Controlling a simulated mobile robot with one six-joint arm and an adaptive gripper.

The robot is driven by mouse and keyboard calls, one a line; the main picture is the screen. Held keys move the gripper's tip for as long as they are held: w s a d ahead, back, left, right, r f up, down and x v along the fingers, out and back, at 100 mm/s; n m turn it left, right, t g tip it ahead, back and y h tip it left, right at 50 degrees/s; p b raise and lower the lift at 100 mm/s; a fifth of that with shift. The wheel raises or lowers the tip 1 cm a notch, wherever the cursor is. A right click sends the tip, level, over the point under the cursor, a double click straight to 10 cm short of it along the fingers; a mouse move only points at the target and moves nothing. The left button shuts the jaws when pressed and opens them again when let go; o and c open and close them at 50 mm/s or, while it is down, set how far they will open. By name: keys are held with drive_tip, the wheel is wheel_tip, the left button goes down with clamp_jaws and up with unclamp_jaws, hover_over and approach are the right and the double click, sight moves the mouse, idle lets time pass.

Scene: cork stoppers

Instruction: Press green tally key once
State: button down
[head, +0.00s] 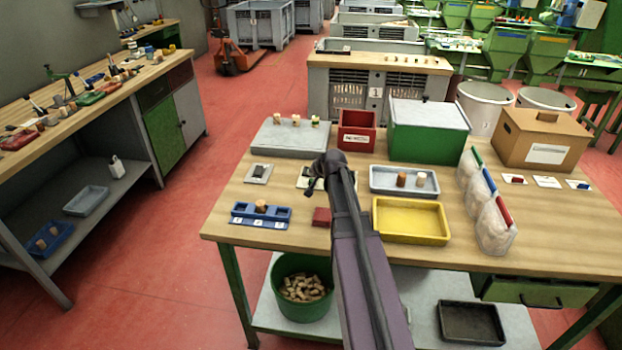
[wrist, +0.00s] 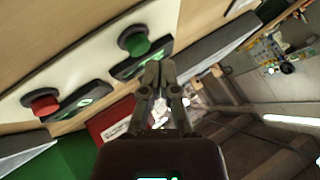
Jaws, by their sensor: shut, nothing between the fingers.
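The green tally key (wrist: 136,42) is a round green button on a black counter box in the wrist view, on a pale plate. The red key (wrist: 42,105) sits on a second black box further left on the same plate. My gripper (wrist: 158,66) is shut and empty, its fingertips just to the right of and below the green key in the picture. I cannot tell whether they touch its box; the button top is uncovered. In the head view my gripper (head: 312,188) is over the plate (head: 301,183), and my arm hides much of it.
Behind stand a red labelled bin (head: 357,138), a green crate (head: 428,145) and a grey slab (head: 272,146) with corks. A blue rack (head: 243,221) and red block (head: 321,217) are in front. A grey tray (head: 376,191) and yellow tray (head: 411,239) lie right.

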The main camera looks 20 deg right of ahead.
sight(312, 181)
drive_tip(key=shift+r, duration=0.1)
idle(0.3)
drive_tip(key=shift+r+p, duration=2.5)
drive_tip(key=s+a, duration=0.1)
drive_tip(key=a, duration=0.1)
drive_tip(key=s+a+f+n+g, duration=0.1)
drive_tip(key=s+a, duration=0.1)
drive_tip(key=a, duration=0.1)
drive_tip(key=s+a+f+n+g, duration=0.1)
drive_tip(key=a, duration=0.1)
drive_tip(key=shift+s+a+y, duration=0.3)
drive_tip(key=shift+s+y, duration=0.1)
drive_tip(key=s+a+n+g, duration=0.1)
drive_tip(key=s+a, duration=0.1)
drive_tip(key=s+a+f+n+g, duration=0.1)
drive_tip(key=s+a, duration=0.2)
drive_tip(key=s+a+f+n+g, duration=0.1)
drive_tip(key=s+a, duration=0.1)
drive_tip(key=a, duration=0.1)
drive_tip(key=shift+s+f, duration=0.1)
drive_tip(key=shift+s, duration=0.25)
drive_tip(key=s+a+n+g, duration=0.1)
drive_tip(key=s+a+g, duration=0.1)
drive_tip(key=s, duration=0.4)
drive_tip(key=s+a+f+n+g+h, duration=0.1)
drive_tip(key=s+a+n+g, duration=0.1)
drive_tip(key=s+a, duration=0.3)
drive_tip(key=shift+s+a+n, duration=0.25)
drive_tip(key=shift+s+n, duration=0.05)
drive_tip(key=shift+s, duration=0.65)
